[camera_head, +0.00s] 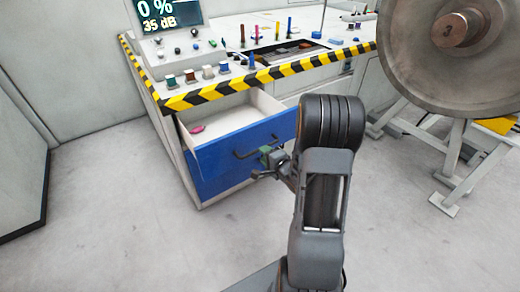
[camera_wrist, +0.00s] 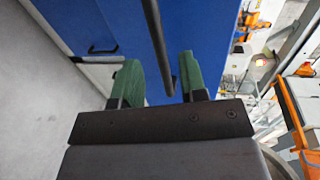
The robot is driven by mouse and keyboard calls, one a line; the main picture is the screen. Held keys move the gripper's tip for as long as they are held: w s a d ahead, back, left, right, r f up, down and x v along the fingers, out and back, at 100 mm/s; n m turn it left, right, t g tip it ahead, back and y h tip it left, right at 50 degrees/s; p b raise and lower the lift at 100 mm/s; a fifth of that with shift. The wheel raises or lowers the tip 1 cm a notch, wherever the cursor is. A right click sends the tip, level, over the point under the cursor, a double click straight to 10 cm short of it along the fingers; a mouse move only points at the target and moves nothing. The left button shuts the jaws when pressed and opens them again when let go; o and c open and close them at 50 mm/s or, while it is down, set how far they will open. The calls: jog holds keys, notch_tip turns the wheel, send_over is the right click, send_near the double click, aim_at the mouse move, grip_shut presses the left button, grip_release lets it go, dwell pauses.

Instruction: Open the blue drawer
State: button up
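The upper blue drawer (camera_head: 222,152) stands pulled out of the bench cabinet, with its white inside showing. A small pink item (camera_head: 197,129) lies in it. Its dark bar handle (camera_head: 243,155) is on the blue front. My gripper (camera_head: 270,160) is at the handle, in front of the drawer. In the wrist view, the handle (camera_wrist: 157,40) runs between the two green fingertips of my gripper (camera_wrist: 162,78). Gaps show on both sides of the bar, so the gripper looks open around it. My arm hides the drawer's right end.
A second blue drawer front (camera_head: 212,182), closed, sits below. The bench top with a yellow-black striped edge (camera_head: 215,92) holds several small tools. A large metal wheel (camera_head: 415,55) on grey stands is at the right. The floor (camera_head: 120,200) at the left is clear.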

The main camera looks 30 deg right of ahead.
jog(key=p+v, duration=0.4)
jog(key=v, duration=0.5)
jog(key=shift+p, duration=0.35)
